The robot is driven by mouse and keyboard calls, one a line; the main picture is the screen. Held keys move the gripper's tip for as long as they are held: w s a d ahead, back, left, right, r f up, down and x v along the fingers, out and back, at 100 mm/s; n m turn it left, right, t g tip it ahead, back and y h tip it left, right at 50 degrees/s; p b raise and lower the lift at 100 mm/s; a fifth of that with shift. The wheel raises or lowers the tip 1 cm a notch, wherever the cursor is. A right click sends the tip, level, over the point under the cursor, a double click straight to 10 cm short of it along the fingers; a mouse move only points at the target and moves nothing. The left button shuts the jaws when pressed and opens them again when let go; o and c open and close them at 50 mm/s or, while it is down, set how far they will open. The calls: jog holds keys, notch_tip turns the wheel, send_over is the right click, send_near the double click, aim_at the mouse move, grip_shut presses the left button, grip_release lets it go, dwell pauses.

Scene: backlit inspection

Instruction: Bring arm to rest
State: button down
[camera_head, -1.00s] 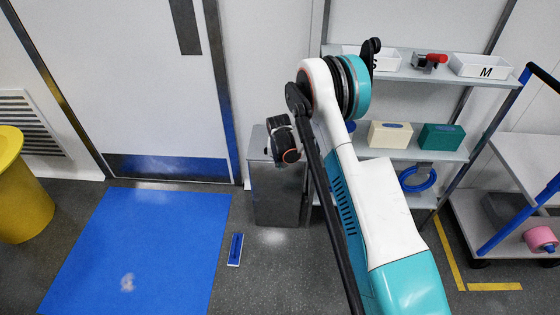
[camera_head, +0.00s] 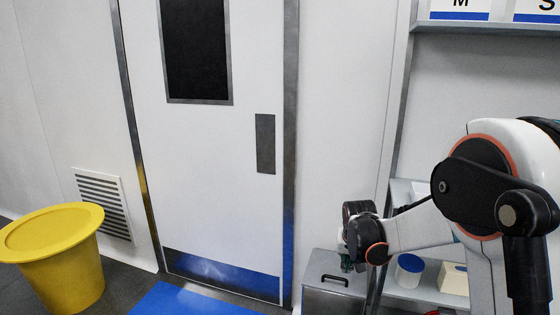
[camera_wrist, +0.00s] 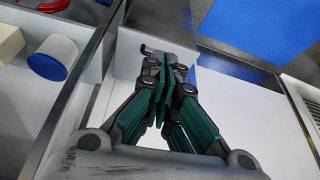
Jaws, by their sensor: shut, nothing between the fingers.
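My gripper (camera_wrist: 165,82) shows in the wrist view with its green-lined fingers drawn together and nothing between them. In the head view my arm is bent at the right side, its big joint close to the camera. The wrist reaches left from there, and the gripper (camera_head: 347,264) hangs small and partly hidden beneath it. It is above or in front of a metal cabinet (camera_head: 322,303) with a black handle; I cannot tell the gap.
Right of the cabinet, a shelf holds a blue-lidded white tub (camera_head: 410,270) and a cream box (camera_head: 454,280). White bins (camera_head: 460,8) stand on the top shelf. A closed door (camera_head: 215,170), a yellow bin (camera_head: 70,275) and a blue mat (camera_head: 185,303) are to the left.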

jog(key=s+r+n+t, duration=0.1)
jog(key=s+r, duration=1.4)
jog(key=s, duration=0.2)
jog(key=s+n+t, duration=0.1)
jog(key=s+t, duration=0.1)
jog(key=s, duration=1.5)
jog(key=shift+s+a+y, duration=0.3)
jog(key=shift+s+a, duration=0.05)
jog(key=shift+a, duration=0.05)
